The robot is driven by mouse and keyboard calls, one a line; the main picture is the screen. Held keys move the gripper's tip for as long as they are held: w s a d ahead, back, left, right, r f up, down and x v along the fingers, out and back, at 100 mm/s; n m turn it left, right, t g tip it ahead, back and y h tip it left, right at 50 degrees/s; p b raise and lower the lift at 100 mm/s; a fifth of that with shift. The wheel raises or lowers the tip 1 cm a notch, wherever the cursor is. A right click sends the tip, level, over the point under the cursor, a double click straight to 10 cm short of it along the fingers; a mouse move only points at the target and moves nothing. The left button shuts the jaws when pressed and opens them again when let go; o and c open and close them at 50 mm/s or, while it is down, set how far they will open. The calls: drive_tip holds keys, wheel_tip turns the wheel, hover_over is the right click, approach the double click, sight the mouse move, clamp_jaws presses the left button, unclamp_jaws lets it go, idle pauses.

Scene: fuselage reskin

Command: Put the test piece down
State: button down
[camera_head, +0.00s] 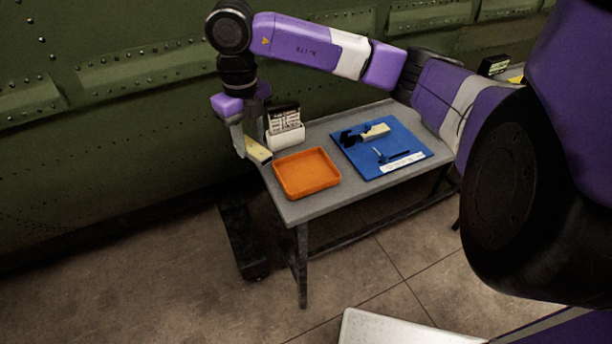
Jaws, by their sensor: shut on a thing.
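The test piece (258,151) is a small, pale yellow bar. My gripper (250,147) is shut on it and points down at the far left end of the grey table. The piece slants down to the right, close to the table's left edge and the upper left corner of the orange tray (307,191). I cannot tell whether it touches anything below. The tray is shallow and looks empty. Part of the piece is hidden by my gripper's fingers.
A white holder with cards (285,131) stands just right of my gripper. A blue mat (353,158) at the table's right carries a black tool, a pale block, a small dark tool and a white label strip. The grey table (345,194) has bare surface between tray and mat. A green riveted fuselage wall (110,120) rises behind.

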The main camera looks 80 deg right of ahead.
drive_tip(key=s+d+r+m, duration=0.3)
drive_tip(key=s+d+m, duration=0.15)
drive_tip(key=m, duration=0.55)
wheel_tip(320, 180, up, 4)
drive_tip(key=m+b, duration=0.1)
drive_tip(key=m, duration=1.1)
hover_over(308, 174)
wheel_tip(308, 174, down, 20)
drive_tip(key=shift+r+p, duration=0.25)
drive_tip(key=shift+p, duration=0.1)
drive_tip(key=shift+f, duration=0.15)
drive_tip(key=c, duration=1)
unclamp_jaws()
